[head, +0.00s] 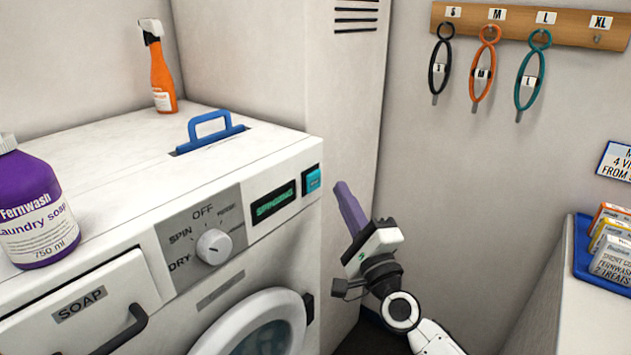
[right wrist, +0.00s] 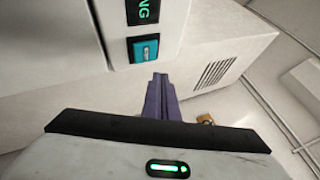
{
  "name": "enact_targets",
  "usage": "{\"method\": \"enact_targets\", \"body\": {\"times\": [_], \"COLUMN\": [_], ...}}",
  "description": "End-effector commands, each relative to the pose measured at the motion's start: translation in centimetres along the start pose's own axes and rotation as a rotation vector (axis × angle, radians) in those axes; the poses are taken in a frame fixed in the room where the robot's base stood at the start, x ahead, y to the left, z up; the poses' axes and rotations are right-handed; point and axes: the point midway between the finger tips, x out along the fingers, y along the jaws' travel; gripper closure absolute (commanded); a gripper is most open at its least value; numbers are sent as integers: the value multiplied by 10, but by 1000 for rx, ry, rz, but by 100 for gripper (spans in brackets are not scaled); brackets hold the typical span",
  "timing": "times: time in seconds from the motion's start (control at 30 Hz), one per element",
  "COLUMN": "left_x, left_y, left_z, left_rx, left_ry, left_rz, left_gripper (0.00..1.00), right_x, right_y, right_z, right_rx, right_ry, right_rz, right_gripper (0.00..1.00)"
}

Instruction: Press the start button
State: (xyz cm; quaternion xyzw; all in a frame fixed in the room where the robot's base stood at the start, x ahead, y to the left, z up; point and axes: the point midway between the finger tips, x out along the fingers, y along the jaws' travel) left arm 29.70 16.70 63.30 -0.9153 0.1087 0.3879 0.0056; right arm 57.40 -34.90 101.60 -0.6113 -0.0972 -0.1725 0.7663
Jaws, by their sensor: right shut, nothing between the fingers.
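The start button is a teal square (head: 313,180) at the right end of the washing machine's front panel. It also shows in the right wrist view (right wrist: 146,50), just beyond my fingertips. The small display (head: 273,201) beside it has green text that seems to read "SPINNING". The dial (head: 213,246) has the labels OFF, SPIN and DRY around it. My right gripper (head: 345,192) has purple fingers, shut and empty, to the right of the button with a visible gap. In the right wrist view its fingers (right wrist: 158,84) point up toward the button. My left gripper is not in view.
On the machine (head: 120,150) stand a purple laundry soap bottle (head: 35,210) and an orange spray bottle (head: 162,80). A blue handle (head: 210,131) rises from its top. The soap drawer (head: 85,310) is below. A blue tray (head: 583,262) with small boxes is on the right counter.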

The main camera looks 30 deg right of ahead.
Motion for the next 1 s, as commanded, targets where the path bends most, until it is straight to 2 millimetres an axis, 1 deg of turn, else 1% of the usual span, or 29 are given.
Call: {"method": "enact_targets", "body": {"times": [0.1,0.23,1.0], "left_x": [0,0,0], "left_y": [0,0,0], "left_z": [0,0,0], "left_rx": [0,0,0], "left_ry": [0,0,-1], "left_rz": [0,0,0], "left_gripper": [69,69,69], "right_x": [-10,-15,-16], "right_y": [-4,-8,-9], "right_z": [-5,-8,-8], "right_rx": [-1,-1,0], "right_ry": [0,-1,0], "right_rz": [1,0,0], "right_gripper": [100,100,100]}}
